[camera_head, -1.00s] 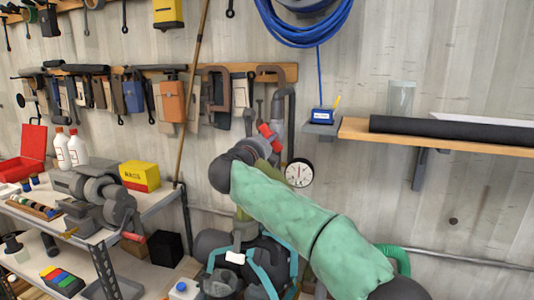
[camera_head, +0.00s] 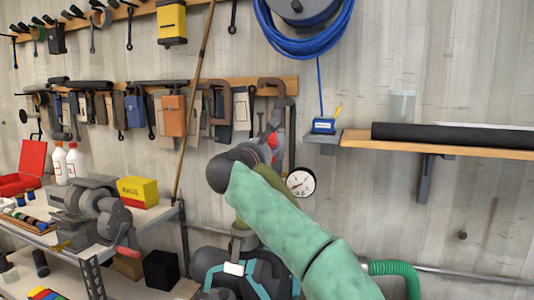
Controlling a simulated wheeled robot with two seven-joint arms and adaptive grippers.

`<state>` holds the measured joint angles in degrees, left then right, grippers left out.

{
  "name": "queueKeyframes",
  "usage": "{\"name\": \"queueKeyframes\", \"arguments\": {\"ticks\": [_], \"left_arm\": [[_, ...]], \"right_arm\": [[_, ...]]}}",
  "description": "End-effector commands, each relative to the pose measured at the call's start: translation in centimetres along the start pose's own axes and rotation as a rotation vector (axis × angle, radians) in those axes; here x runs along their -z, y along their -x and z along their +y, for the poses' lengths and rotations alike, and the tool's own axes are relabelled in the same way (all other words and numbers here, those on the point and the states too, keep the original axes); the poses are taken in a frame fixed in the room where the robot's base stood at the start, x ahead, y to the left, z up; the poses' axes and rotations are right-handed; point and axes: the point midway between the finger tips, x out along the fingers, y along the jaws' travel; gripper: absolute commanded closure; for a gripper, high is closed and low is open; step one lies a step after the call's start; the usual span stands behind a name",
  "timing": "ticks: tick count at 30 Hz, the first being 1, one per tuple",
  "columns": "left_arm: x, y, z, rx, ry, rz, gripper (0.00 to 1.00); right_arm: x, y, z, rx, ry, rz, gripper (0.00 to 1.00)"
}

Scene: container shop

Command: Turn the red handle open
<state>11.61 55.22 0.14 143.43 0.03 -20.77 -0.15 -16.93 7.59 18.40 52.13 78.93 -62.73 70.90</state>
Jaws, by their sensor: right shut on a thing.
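The red handle (camera_head: 272,140) is on the pipe fitting against the wall, just above the round white gauge (camera_head: 300,183). Only a small part of it shows, and it looks nearly upright. My right arm, in a green sleeve, reaches up from the bottom right. My right gripper (camera_head: 268,149) is at the handle and shut on it; its fingers are mostly hidden behind my dark wrist. My left gripper is not in view.
A grey pipe runs down beside the handle. A wall shelf (camera_head: 440,145) with a black roll is to the right. A workbench with a grinder (camera_head: 100,212) and a yellow box (camera_head: 138,191) is at the left. A blue hose coil (camera_head: 305,45) hangs above.

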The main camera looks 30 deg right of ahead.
Motion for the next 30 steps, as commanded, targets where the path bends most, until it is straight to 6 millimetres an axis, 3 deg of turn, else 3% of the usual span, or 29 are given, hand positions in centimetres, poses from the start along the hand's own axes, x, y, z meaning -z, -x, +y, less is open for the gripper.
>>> {"name": "queueKeyframes", "arguments": {"ticks": [15, 16, 18, 30], "left_arm": [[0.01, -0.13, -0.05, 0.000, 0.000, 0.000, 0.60], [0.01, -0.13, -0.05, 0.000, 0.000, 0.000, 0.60], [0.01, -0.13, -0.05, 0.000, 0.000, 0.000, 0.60], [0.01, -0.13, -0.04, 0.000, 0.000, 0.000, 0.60]], "right_arm": [[0.17, -0.01, 0.10, -0.001, -0.017, 0.003, 1.00], [0.16, -0.01, 0.10, -0.001, -0.017, 0.003, 0.59], [0.14, -0.01, 0.08, -0.001, -0.017, 0.003, 0.43], [0.02, 0.41, 0.04, -0.001, -0.016, 0.001, 0.43]]}}
